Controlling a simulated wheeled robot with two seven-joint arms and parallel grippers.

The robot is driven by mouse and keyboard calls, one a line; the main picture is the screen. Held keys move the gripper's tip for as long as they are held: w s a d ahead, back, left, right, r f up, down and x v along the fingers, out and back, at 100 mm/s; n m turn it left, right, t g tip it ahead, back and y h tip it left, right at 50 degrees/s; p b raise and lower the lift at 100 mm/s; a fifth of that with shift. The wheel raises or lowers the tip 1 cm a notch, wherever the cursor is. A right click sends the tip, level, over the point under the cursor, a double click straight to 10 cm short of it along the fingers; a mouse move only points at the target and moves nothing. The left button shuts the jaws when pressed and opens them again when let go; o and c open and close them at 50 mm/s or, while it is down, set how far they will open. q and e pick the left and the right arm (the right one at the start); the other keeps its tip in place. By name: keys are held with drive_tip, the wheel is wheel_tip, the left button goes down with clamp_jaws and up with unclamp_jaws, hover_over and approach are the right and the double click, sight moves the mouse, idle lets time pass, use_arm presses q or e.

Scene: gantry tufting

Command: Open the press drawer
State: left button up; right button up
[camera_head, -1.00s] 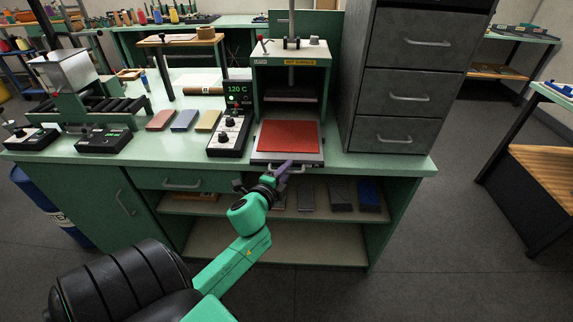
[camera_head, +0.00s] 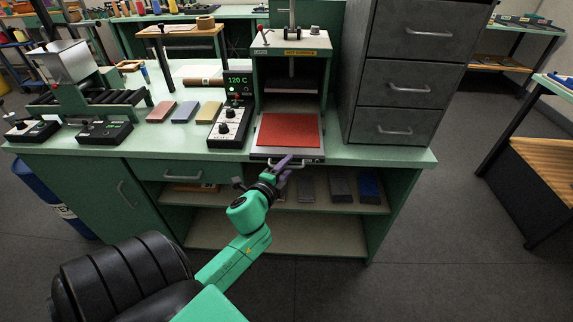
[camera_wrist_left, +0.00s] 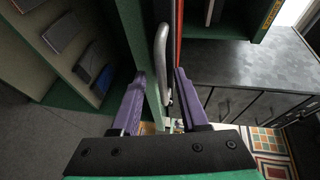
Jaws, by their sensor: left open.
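A metal bar handle (camera_wrist_left: 161,62) on the drawer front shows in the left wrist view. My left gripper (camera_head: 284,168) is at the drawer front in the head view. Its two purple fingers (camera_wrist_left: 161,92) are spread, with the handle appearing between them and gaps on both sides. The fingers partly cover the handle in the head view. My right gripper is not in view.
A control box reading 120 C (camera_head: 229,125) stands left of the press. A grey drawer cabinet (camera_head: 410,75) stands close on its right. Below, an open shelf (camera_head: 318,197) holds several blocks; a bench drawer (camera_head: 182,174) is at the left. Floor in front is clear.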

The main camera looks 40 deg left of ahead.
use_arm(q)
drive_tip(key=shift+r, duration=0.1)
drive_tip(key=shift+s, duration=0.1)
drive_tip(key=b+v, duration=0.2)
drive_tip(key=v, duration=1.2)
drive_tip(key=shift+s+b, duration=0.15)
drive_tip(key=shift+b, duration=0.15)
drive_tip(key=shift+d, duration=0.1)
